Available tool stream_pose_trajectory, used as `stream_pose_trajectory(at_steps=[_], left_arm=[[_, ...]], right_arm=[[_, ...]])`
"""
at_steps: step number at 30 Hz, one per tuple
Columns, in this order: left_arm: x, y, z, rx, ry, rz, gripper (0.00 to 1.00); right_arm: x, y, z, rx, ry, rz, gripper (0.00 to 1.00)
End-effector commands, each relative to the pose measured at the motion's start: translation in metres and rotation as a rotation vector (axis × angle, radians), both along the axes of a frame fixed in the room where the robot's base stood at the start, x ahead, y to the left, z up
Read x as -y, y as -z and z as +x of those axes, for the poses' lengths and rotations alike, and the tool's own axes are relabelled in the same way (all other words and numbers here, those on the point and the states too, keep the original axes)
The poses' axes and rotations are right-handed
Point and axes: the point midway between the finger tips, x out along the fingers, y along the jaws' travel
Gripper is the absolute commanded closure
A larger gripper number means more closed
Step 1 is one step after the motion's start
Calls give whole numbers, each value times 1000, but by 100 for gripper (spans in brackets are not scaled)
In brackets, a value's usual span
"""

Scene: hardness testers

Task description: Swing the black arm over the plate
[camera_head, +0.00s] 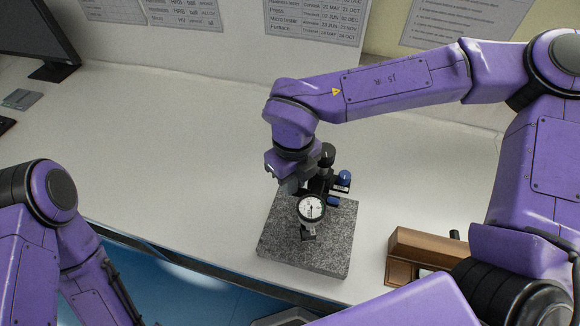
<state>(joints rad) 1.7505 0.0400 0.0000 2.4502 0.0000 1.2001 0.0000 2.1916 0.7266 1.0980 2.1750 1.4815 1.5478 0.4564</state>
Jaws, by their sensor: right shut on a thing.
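The speckled grey granite plate (333,245) lies flat near the front edge of the white bench. A black jointed arm (322,186) with blue knobs stands at the plate's back part. A round white-faced dial gauge (311,208) hangs from the arm, over the plate; its lower tip appears above the stone, though contact cannot be told. My right gripper (291,187) reaches down from above, at the left of the black arm, and is shut on it. My own wrist hides part of the grip and the arm's upper end. My left arm shows at lower left, its gripper out of view.
A brown wooden box (424,250) stands right of the plate, partly behind my right arm. A black monitor (38,38) and a small grey object (22,99) are at far left. The bench left of the plate is clear. Printed charts hang behind.

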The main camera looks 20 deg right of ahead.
Motion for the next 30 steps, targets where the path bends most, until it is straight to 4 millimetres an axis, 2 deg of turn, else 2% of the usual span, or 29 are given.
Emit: stream_pose_trajectory(at_steps=[1, 10, 11, 12, 13, 23, 26, 30], left_arm=[[0, -7, 0, 0, 0, 0, 41], [0, -4, 0, 0, 0, 0, 41], [0, -4, 0, 0, 0, 0, 41], [0, -4, 0, 0, 0, 0, 41], [0, -4, 0, 0, 0, 0, 41], [0, -3, 0, 0, 0, 0, 41], [0, -1, 0, 0, 0, 0, 41], [0, 3, 0, 0, 0, 0, 41]], right_arm=[[0, -4, -1, 1, -17, 1, 100], [0, 0, -2, 2, -30, 2, 100], [0, 0, -2, 2, -30, 2, 67], [0, 0, -2, 2, -30, 2, 54], [0, 0, -2, 2, -29, 2, 52], [0, -6, -1, 4, -28, 1, 52], [0, -22, -1, 7, -26, 2, 52], [0, -57, -1, 8, -27, 3, 52]])
